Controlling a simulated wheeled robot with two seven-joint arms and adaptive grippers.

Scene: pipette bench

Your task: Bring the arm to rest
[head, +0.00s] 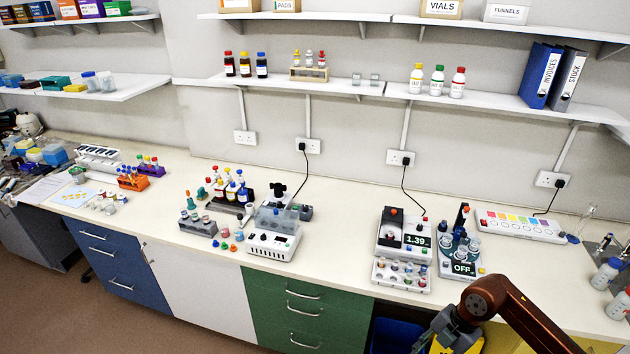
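My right arm, brown and jointed, comes in from the lower right corner. Its grey gripper (428,342) hangs below the bench's front edge, at the bottom of the picture. The fingertips are partly cut off by the picture's edge, so I cannot tell whether it is open or shut. Nothing held can be made out. My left arm and gripper are not in view.
The cream bench (345,250) carries a balance reading 1.39 (404,232), a device reading OFF (461,252), a white device with a knob (274,240) and racks of bottles. Bottles (606,273) stand at the right end. A blue bin (397,335) is below.

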